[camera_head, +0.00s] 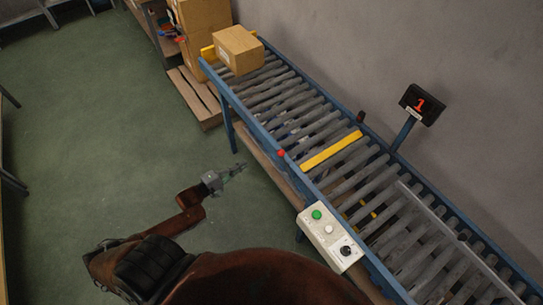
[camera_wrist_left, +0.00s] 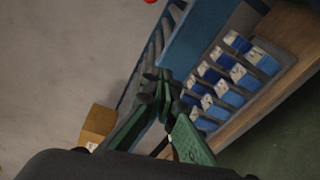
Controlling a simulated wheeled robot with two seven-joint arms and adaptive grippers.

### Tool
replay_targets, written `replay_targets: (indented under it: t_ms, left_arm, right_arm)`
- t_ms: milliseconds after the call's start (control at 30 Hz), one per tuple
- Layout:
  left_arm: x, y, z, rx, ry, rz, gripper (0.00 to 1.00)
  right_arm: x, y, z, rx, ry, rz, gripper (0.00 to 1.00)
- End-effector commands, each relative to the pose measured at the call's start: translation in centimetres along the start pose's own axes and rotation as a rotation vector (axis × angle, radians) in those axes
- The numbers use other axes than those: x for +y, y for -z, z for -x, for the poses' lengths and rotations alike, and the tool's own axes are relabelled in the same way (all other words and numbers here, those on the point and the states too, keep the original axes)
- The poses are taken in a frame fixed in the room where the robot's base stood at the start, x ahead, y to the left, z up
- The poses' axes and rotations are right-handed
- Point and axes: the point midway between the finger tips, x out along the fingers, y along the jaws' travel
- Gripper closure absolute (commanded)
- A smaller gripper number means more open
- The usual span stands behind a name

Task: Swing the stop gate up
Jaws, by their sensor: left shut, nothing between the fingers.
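The yellow stop gate (camera_head: 332,150) lies as a flat bar across the conveyor rollers, in the head view. A red knob (camera_head: 281,153) sits on the near blue rail by its near end. My left gripper (camera_head: 238,168) is shut and empty, off the near side of the conveyor, left of the red knob and apart from it. In the left wrist view its green fingers (camera_wrist_left: 163,82) are together, with the blue rail (camera_wrist_left: 195,38) beyond them. My right gripper is not in view.
A carton (camera_head: 239,50) rests at the conveyor's far end. A control box (camera_head: 331,237) with buttons is on the near rail. A display (camera_head: 422,104) showing 1 stands behind. Blue packs (camera_wrist_left: 222,85) lie beneath the conveyor. The green floor (camera_head: 100,130) at left is clear.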

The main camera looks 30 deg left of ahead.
Motion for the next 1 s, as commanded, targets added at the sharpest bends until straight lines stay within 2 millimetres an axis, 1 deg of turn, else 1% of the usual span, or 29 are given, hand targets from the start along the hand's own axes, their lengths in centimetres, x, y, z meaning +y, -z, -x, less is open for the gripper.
replay_targets:
  t_ms: [33,100,167,467,567,667,767,1000]
  left_arm:
    - [1.0,-0.7,-0.3,-0.027,-0.020,0.045,1.00]
    - [2.1,-1.4,-0.5,-0.049,-0.039,0.093,1.00]
    - [2.6,-1.7,-0.6,-0.060,-0.047,0.116,1.00]
    - [2.8,-1.8,-0.7,-0.062,-0.051,0.123,1.00]
    - [2.8,-1.8,-1.0,-0.062,-0.051,0.123,1.00]
    - [2.9,-1.8,-2.0,-0.063,-0.052,0.123,1.00]
    - [2.9,-1.9,-3.6,-0.062,-0.052,0.122,1.00]
    - [3.1,-2.2,-8.6,-0.063,-0.052,0.123,1.00]
  right_arm:
    - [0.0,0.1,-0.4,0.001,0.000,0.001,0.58]
    - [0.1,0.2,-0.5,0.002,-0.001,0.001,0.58]
    - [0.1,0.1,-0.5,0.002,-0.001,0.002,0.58]
    - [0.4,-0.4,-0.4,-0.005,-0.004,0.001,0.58]
    - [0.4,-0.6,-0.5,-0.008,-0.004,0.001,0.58]
    - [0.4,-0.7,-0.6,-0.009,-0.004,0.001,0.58]
    - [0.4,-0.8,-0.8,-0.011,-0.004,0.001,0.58]
    - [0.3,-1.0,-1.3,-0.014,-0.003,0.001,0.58]
